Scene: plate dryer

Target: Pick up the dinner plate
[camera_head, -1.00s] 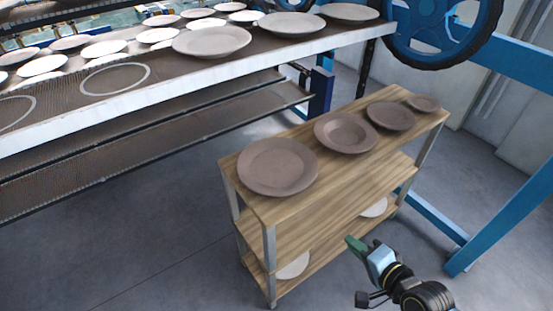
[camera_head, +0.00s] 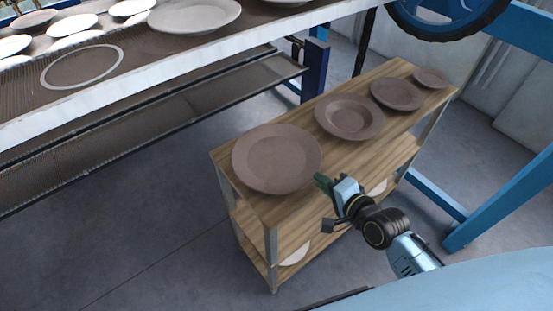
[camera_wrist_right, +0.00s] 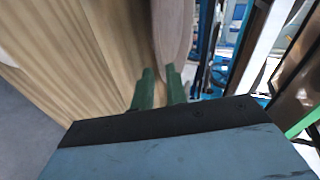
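The largest brown plate (camera_head: 277,158), which I take for the dinner plate, lies flat at the near left end of a wooden shelf's top board (camera_head: 335,170). My right gripper (camera_head: 321,181) is just beside that plate's right front rim, at the board's front edge. Touching cannot be told. My left gripper is not in view.
A brown bowl-like plate (camera_head: 349,117), a smaller plate (camera_head: 397,93) and a tiny one (camera_head: 430,78) line the board behind. White plates (camera_head: 294,254) sit on lower shelves. A conveyor (camera_head: 130,83) with plates runs at left. Blue frame bars (camera_head: 497,197) stand at right.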

